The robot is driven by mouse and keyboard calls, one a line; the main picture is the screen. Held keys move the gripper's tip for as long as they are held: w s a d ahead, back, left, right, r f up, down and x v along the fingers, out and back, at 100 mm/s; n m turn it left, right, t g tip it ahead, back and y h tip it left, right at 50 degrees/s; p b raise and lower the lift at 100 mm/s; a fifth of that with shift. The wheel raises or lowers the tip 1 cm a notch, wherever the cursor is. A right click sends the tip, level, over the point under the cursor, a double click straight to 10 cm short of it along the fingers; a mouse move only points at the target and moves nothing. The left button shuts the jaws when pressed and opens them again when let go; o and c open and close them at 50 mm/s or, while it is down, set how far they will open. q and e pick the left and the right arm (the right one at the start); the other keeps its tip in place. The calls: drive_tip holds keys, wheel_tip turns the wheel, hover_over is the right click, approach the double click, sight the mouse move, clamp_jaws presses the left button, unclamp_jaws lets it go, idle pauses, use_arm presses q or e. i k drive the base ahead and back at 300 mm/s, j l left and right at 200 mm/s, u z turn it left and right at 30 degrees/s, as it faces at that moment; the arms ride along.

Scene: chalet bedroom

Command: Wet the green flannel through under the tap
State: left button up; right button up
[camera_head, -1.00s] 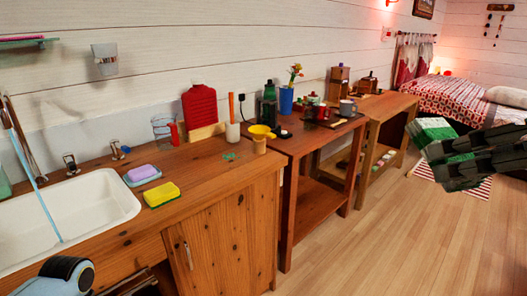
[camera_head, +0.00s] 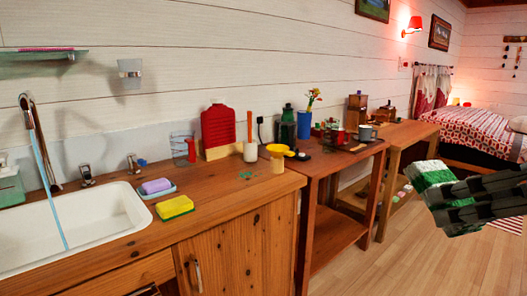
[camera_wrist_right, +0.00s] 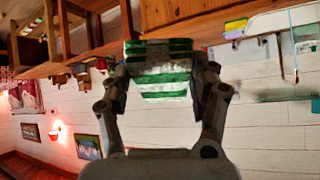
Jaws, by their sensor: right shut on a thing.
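My right gripper (camera_head: 450,192) is at the right of the head view, out over the floor, shut on the green and white striped flannel (camera_head: 430,175). The flannel (camera_wrist_right: 165,72) also shows between the fingers in the right wrist view. The tap (camera_head: 36,125) stands behind the white sink (camera_head: 125,198) at the left of the head view, far from the flannel. A thin blue stream (camera_head: 48,190) runs from it into the sink. My left gripper is not in view.
A purple soap (camera_head: 156,186) and a yellow-green sponge (camera_head: 175,207) lie on the counter right of the sink. A yellow funnel (camera_head: 279,150) stands near the counter's right end. Side tables (camera_head: 330,163) stand beyond. The floor (camera_head: 340,270) in front is clear.

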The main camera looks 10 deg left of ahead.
sight(132, 157)
drive_tip(key=i+j+u, duration=0.15)
drive_tip(key=u, duration=1.75)
drive_tip(key=i+l+u, duration=0.1)
drive_tip(key=i, duration=0.35)
drive_tip(key=i+l+u, duration=0.1)
drive_tip(key=i+l, duration=0.3)
drive_tip(key=i+j, duration=0.05)
drive_tip(key=i, duration=0.05)
